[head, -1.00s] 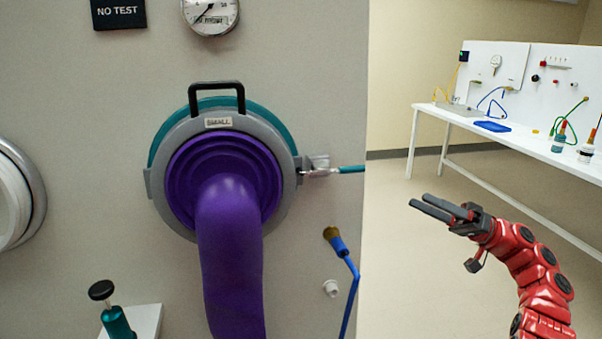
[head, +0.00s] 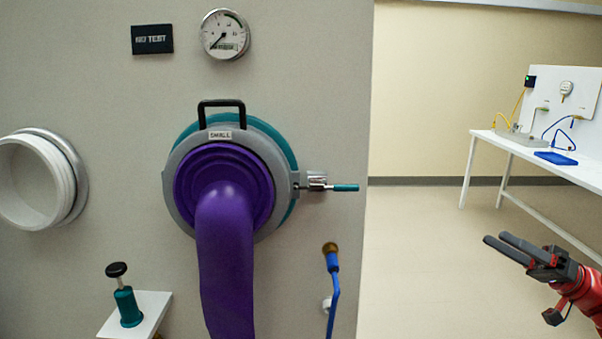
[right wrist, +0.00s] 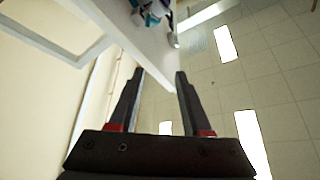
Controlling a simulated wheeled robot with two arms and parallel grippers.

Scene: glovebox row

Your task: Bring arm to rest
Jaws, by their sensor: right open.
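My right gripper (head: 510,249) is at the lower right in the head view, over open floor and well apart from the glovebox panel (head: 100,90). Its two dark fingers point left. In the right wrist view my right gripper (right wrist: 160,75) shows spread fingers with nothing between them. My left gripper is not in view. The purple glove (head: 225,240) hangs from the round port with a grey ring (head: 178,205) marked SMALL and a black handle. A clamp with a teal lever (head: 345,188) sits at the ring's right side.
A white port (head: 25,185) is at the left. A blue hose with a brass end (head: 333,262) and a teal knob post (head: 127,307) are below. A gauge (head: 225,35) is above. A white table (head: 500,146) stands at the back right. The floor between is clear.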

